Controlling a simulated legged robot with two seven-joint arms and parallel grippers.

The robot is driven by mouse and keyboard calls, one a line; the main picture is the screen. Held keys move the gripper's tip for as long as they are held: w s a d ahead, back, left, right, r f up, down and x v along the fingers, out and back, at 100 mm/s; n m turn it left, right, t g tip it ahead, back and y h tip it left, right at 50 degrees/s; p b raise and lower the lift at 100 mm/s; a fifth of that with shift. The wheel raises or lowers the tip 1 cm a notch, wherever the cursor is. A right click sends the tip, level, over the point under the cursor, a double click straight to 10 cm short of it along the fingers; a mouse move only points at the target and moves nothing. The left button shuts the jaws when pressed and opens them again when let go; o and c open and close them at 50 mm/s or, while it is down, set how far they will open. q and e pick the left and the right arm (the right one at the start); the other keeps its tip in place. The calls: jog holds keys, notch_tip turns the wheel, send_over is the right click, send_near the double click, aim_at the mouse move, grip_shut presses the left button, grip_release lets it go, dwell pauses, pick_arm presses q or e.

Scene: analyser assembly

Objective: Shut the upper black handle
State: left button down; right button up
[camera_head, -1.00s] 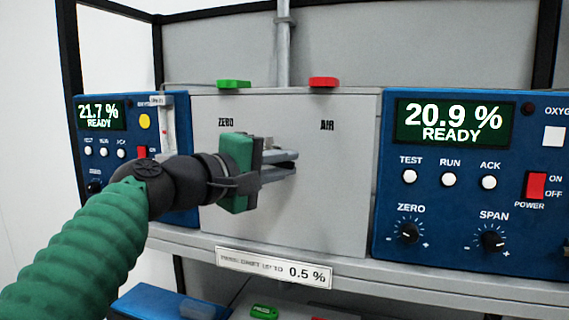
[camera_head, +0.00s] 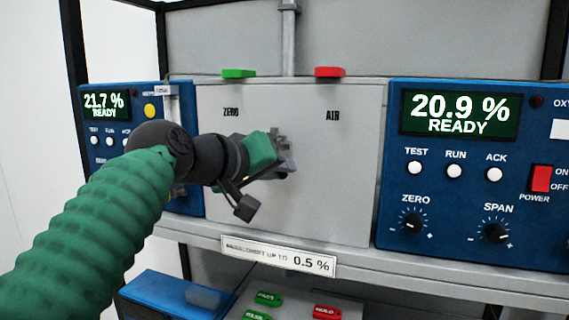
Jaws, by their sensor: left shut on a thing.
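My left gripper (camera_head: 284,160), with a green body, reaches in from the left to the grey panel (camera_head: 335,180) between the two blue analysers. It points right and is rolled over, with its fingers at the panel's face below the ZERO and AIR labels. It is shut on a small dark part there, which I take to be the upper black handle (camera_head: 287,168). The gripper covers most of this handle, so its angle cannot be told. My right gripper is not in view.
A green tab (camera_head: 238,73) and a red tab (camera_head: 329,72) stand on the panel's top edge. The blue analyser (camera_head: 470,180) is at right, another (camera_head: 98,155) at left. Below the shelf lie a blue box (camera_head: 165,295) and green and red tags (camera_head: 326,312).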

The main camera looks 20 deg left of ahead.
pick_arm(q)
jog(key=a+m+y, duration=0.1)
jog(key=m, duration=0.1)
jog(key=shift+a+f+m+y, duration=0.1)
jog(key=shift+f+m+y, duration=0.05)
jog(key=shift+m+y, duration=0.15)
jog(key=shift+a+m+y+p, duration=0.3)
jog(key=shift+a+m+y, duration=0.3)
jog(key=shift+m+y, duration=0.4)
jog(key=c, duration=1.4)
grip_release()
jog(key=shift+w+f, duration=0.1)
jog(key=shift+f, duration=0.05)
